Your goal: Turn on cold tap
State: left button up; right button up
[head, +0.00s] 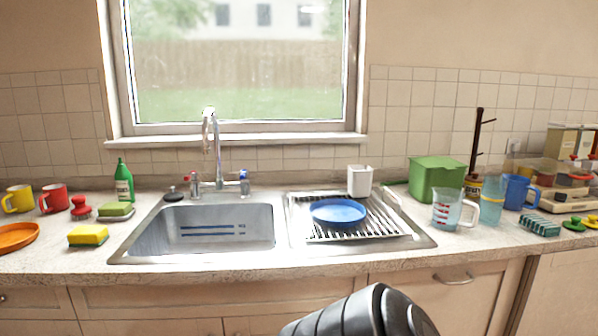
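The chrome faucet (212,150) stands behind the sink basin, with a tall curved spout. The cold tap (244,183) has a blue top and sits on the right of the faucet's base. The hot tap (194,184) has a red top and sits on the left. I cannot tell whether the taps are turned, and no water is visible under the spout. Neither of my grippers is in view. A dark grey ribbed part of my own arm shows at the bottom, in front of the cabinets and well apart from the taps.
The sink basin (203,230) looks empty. A drying rack (375,228) right of it holds a blue plate (338,211); a white cup (360,180) stands behind. A green bottle (123,182) and sponges are at left. The space just before the cold tap looks clear.

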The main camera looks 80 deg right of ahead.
aim_at(244, 173)
jog(key=z, duration=2.25)
jog(key=k, duration=0.45)
jog(key=u, duration=0.45)
jog(key=i, duration=0.75)
jog(key=z, duration=0.5)
